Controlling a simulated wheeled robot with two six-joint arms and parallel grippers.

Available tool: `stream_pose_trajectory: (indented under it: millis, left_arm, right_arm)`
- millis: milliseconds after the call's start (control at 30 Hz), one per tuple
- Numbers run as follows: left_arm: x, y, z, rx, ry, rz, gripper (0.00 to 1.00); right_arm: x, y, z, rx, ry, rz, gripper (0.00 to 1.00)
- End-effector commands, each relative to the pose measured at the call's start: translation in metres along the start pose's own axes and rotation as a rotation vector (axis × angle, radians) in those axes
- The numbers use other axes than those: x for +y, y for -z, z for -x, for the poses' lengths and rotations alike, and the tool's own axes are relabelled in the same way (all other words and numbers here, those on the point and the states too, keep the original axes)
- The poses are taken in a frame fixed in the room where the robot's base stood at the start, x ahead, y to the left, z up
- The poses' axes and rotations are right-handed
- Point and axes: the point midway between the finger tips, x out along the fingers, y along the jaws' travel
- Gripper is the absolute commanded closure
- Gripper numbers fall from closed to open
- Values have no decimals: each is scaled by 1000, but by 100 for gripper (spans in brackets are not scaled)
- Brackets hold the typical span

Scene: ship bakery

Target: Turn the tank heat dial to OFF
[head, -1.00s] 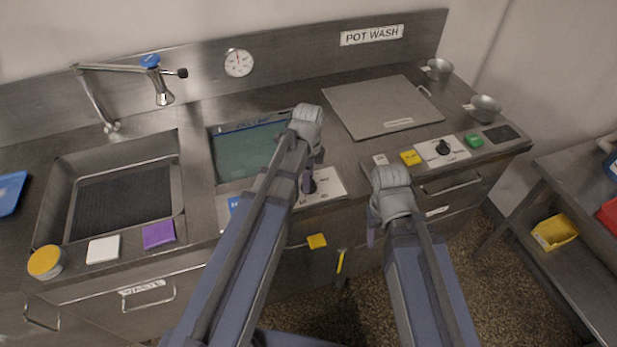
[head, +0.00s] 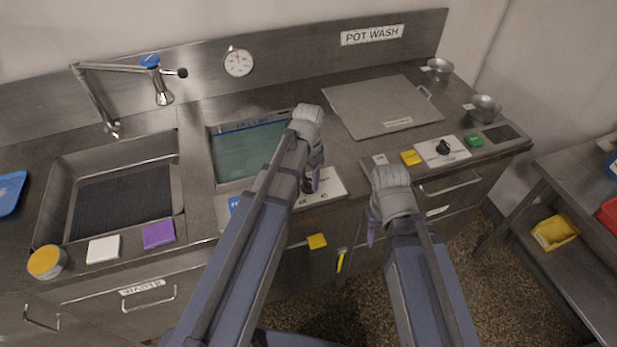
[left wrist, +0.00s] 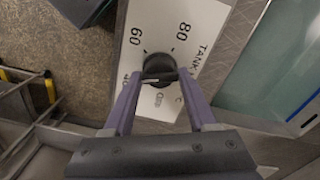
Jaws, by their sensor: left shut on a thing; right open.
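The tank heat dial (left wrist: 158,62) is a black knob on a white plate (left wrist: 205,20) marked TANK, with 40, 60, 80 and OFF around it. My left gripper (left wrist: 158,82) is shut on the dial, one purple finger on each side of its grip bar. The exact pointer direction is hard to read between the fingers. In the head view the dial (head: 307,187) is partly hidden by my left gripper (head: 313,180), and its plate (head: 328,190) shows to the right. My right gripper (head: 371,232) is open and empty, low in front of the counter edge.
The filled tank (head: 240,155) lies behind the dial. A second black dial (head: 443,147) sits on the right panel between a yellow block (head: 411,158) and a green button (head: 474,140). A yellow tag (head: 317,241) is on the counter front below.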

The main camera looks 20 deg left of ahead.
Motion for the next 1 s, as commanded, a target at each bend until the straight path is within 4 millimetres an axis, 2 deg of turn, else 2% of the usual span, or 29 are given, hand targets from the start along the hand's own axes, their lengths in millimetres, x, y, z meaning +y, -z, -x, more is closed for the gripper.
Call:
stream_pose_trajectory:
  millis: [1000]
  left_arm:
    - [1,0,0,0,0,963,98]
  right_arm:
    - [0,0,0,0,0,0,50]
